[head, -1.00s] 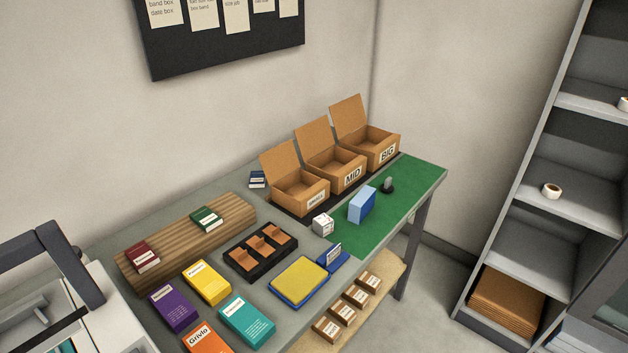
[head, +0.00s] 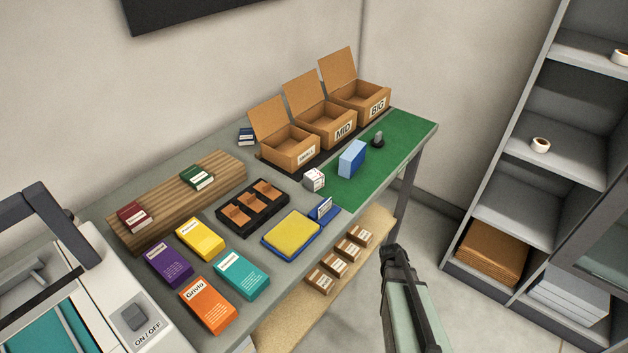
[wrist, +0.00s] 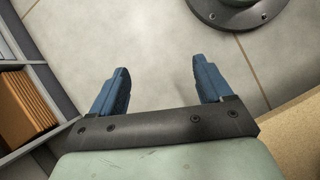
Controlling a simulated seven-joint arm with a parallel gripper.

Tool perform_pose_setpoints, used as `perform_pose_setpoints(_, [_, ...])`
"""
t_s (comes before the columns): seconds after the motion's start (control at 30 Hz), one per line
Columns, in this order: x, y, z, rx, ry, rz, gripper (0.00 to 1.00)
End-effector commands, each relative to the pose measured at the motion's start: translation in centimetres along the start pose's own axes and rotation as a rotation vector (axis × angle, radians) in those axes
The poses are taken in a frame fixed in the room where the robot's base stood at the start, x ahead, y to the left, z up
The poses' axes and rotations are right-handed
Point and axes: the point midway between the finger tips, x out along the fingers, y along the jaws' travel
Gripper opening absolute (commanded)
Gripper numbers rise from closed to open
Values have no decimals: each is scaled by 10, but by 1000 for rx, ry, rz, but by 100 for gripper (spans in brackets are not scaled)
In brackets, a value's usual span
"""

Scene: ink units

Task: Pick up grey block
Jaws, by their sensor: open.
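A small dark grey block (head: 377,139) stands upright on a dark base on the green mat (head: 400,141), at the far right of the table in the head view. It is small there, and its details are hard to make out. My gripper (wrist: 160,70) shows in the wrist view with its two blue fingers wide apart and nothing between them. It points down at the bare floor, away from the tabletop. The grey block is not in the wrist view. In the head view my arm is in front of the table; the fingers cannot be made out there.
A blue box (head: 351,158) stands on the mat left of the block, and a whitish cube (head: 314,179) is near the mat's left end. Open cartons (head: 360,99) line the mat's back. A tall shelf unit (head: 515,210) stands right. The lower wooden shelf (wrist: 292,130) is close to my gripper.

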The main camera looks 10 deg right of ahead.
Motion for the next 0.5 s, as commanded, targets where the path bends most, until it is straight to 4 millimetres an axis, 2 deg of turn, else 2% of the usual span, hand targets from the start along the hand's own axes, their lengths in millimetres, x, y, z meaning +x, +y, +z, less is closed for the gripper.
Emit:
perform_pose_setpoints(0.03, [-12, 21, -3, -10, 3, 17, 79])
perform_pose_setpoints(0.2, [-52, 76, 1, -58, -6, 68, 79])
perform_pose_setpoints(0.4, [-109, 124, 4, -103, -7, 119, 79])
perform_pose_setpoints(0.5, [-141, 138, 4, -121, 2, 139, 79])
